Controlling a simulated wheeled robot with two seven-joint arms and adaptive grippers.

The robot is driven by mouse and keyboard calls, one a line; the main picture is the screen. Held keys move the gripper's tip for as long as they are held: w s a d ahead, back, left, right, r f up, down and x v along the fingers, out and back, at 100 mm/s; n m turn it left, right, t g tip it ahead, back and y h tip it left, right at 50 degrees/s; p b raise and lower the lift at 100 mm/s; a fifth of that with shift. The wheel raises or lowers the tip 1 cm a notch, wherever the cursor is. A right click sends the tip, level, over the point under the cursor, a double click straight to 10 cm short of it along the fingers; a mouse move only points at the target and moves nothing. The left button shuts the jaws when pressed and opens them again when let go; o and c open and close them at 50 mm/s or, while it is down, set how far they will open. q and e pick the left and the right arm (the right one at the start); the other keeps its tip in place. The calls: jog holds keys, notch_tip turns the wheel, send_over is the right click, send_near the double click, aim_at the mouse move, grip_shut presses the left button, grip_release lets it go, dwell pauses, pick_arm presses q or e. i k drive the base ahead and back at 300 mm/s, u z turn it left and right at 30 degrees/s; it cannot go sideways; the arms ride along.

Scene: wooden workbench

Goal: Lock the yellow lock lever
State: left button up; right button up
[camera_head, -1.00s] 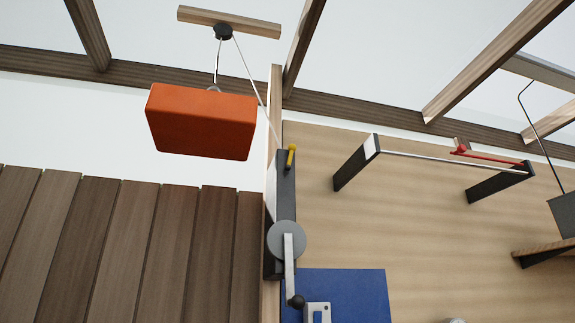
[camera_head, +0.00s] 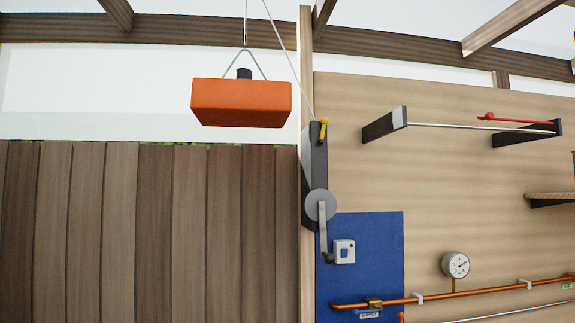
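The yellow lock lever (camera_head: 323,129) sits at the top of a dark winch housing (camera_head: 316,165) on the wooden post, tilted slightly from upright. Below it is a grey round hub (camera_head: 320,205) with a crank arm (camera_head: 322,232) hanging down to a dark knob. A cable runs from the winch up past the top of the picture. An orange block (camera_head: 241,103) hangs by a wire bail to the left of the post. Neither of my grippers shows in the head view.
A dark plank fence (camera_head: 140,235) fills the lower left. On the wood wall are a blue panel (camera_head: 361,285) with a switch box (camera_head: 344,251), a gauge (camera_head: 456,264), a copper pipe (camera_head: 480,290) and a bar on brackets (camera_head: 455,126) with a red rod.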

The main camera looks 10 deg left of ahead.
aim_at(325, 121)
jog(key=u, duration=0.45)
jog(key=i, duration=0.9)
